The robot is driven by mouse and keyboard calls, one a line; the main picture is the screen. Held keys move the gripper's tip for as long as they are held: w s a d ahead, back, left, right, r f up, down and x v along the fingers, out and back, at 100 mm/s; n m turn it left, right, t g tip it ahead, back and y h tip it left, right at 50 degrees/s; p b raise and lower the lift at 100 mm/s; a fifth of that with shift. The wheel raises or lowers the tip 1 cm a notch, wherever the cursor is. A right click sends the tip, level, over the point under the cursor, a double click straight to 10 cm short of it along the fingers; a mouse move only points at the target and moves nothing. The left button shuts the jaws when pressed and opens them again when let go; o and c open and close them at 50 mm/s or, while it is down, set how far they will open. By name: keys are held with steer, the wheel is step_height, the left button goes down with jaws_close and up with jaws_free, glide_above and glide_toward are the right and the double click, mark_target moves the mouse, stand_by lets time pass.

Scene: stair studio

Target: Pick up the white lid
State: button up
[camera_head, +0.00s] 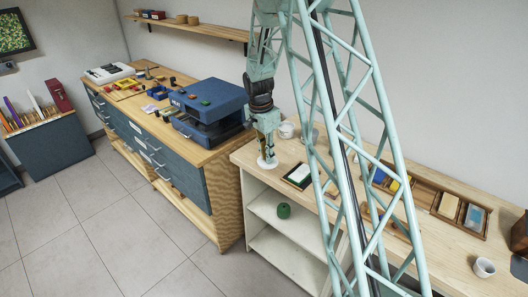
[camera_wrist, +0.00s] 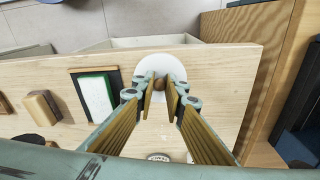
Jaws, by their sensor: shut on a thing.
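The white lid (camera_head: 267,164) is a round disc at the front left corner of the light wood bench top; it also shows in the wrist view (camera_wrist: 160,62). A brown knob (camera_wrist: 160,84) stands at its middle. My gripper (camera_head: 267,154) is directly above the lid, pointing down. In the wrist view my fingers (camera_wrist: 160,92) are closed in on both sides of the knob and hide part of the lid. I cannot tell whether the lid touches the bench or is slightly above it.
A dark tray with a green and white block (camera_wrist: 96,93) lies beside the lid. A white cup (camera_head: 286,130) stands behind. A blue machine (camera_head: 208,105) is on the cabinet at left. A green roll (camera_head: 283,211) sits on the shelf below. The bench's front edge is close to the lid.

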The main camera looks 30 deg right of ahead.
steer(key=shift+s+a+r, duration=0.1)
steer(key=shift+s+a, duration=0.05)
steer(key=shift+s, duration=0.7)
